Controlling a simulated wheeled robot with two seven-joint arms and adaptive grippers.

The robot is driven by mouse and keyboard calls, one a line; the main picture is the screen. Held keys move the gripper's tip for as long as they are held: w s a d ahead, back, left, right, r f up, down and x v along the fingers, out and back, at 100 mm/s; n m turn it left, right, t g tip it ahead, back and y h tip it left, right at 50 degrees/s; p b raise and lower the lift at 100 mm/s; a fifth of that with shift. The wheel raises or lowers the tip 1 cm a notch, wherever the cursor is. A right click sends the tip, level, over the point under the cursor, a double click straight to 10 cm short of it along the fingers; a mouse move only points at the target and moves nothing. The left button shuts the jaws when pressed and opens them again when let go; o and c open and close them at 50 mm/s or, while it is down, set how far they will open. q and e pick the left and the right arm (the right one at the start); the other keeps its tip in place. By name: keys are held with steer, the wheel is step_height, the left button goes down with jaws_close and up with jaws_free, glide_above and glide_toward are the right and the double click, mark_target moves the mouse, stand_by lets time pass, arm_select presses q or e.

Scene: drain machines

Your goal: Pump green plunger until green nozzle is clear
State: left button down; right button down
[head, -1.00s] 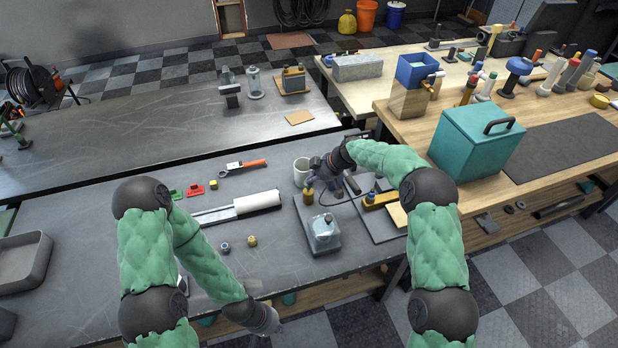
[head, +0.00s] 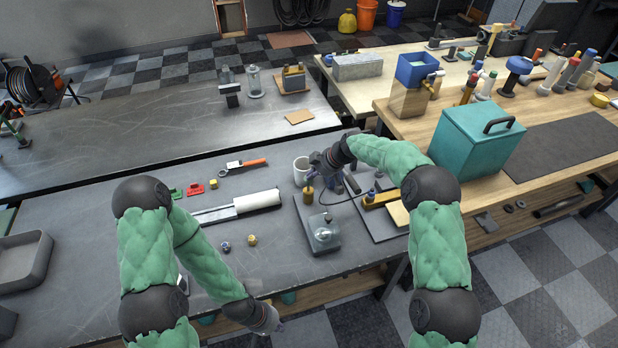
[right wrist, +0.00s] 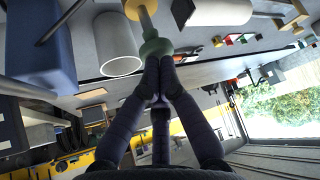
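The brass pump (head: 308,196) stands upright on a dark plate left of my right gripper (head: 313,176). In the right wrist view, the green plunger knob (right wrist: 155,46) tops a brass rod (right wrist: 147,20). My right gripper (right wrist: 158,68) has its fingers together, with the tips at the green knob; whether they grip it or only press against it is unclear. A clear vessel (head: 324,230) sits on the grey machine base (head: 328,249) in front of the pump. I cannot make out a green nozzle. My left gripper (head: 272,324) hangs at the bench's front edge, its fingers unclear.
A second dark plate (head: 385,227) with a yellow part (head: 381,200) lies to the right, and a thin dark hose (head: 345,199) runs across. A white cylinder (head: 257,200) lies left. Small nuts (head: 225,246) lie in front of it.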

mark_target(312, 180)
steer(key=shift+f+b, duration=1.2)
steer(key=shift+f, duration=0.4)
steer(key=shift+r, duration=0.2)
steer(key=shift+r+p, duration=0.55)
steer(key=shift+r, duration=1.05)
steer(key=shift+r, duration=0.15)
step_height(312, 180, up, 7)
steer(key=p, duration=0.3)
